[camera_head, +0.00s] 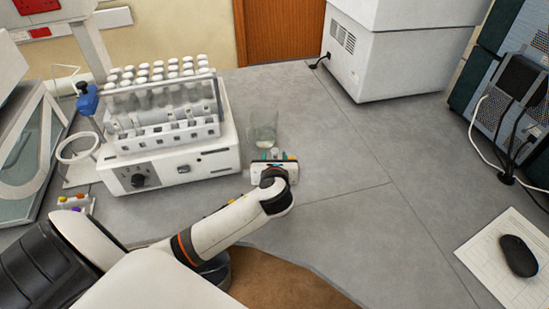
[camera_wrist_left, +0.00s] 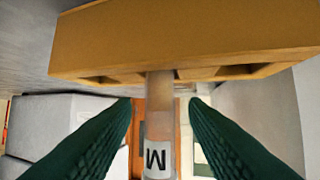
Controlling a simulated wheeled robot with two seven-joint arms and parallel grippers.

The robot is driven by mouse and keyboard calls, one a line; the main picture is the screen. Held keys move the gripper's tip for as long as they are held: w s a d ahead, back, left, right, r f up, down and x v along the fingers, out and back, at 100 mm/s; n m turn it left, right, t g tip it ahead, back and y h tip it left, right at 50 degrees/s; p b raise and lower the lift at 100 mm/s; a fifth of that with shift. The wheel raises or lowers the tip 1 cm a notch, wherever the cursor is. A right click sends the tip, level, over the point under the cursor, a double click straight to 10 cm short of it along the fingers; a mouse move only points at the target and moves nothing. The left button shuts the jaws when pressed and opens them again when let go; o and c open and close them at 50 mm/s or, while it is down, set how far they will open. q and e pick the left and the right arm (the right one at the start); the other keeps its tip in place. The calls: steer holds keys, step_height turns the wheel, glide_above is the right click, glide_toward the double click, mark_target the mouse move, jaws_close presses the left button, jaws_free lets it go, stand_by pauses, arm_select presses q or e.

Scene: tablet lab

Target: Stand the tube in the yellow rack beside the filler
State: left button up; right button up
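The yellow rack (camera_wrist_left: 190,35) fills the top of the left wrist view, with dark openings along its edge. The tube (camera_wrist_left: 160,92), clear with a black-on-white letter label, meets the rack's edge between two openings; how deep it sits is hidden. My left gripper (camera_wrist_left: 160,108) has its green fingers on both sides of the tube, with a gap on each side. In the head view my left gripper (camera_head: 274,156) is just right of a white bench machine (camera_head: 190,168), and its body hides most of the rack. My right gripper is not in view.
Rows of white-capped tubes stand on the machine. A glass beaker (camera_head: 263,127) stands just behind my left gripper. A small rack with coloured caps (camera_head: 76,204) is at the left. A black mouse (camera_head: 518,256) lies on paper at the right. The middle right bench is clear.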

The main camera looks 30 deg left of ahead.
arm_select(q)
steer(key=v, duration=1.2)
stand_by(0.6)
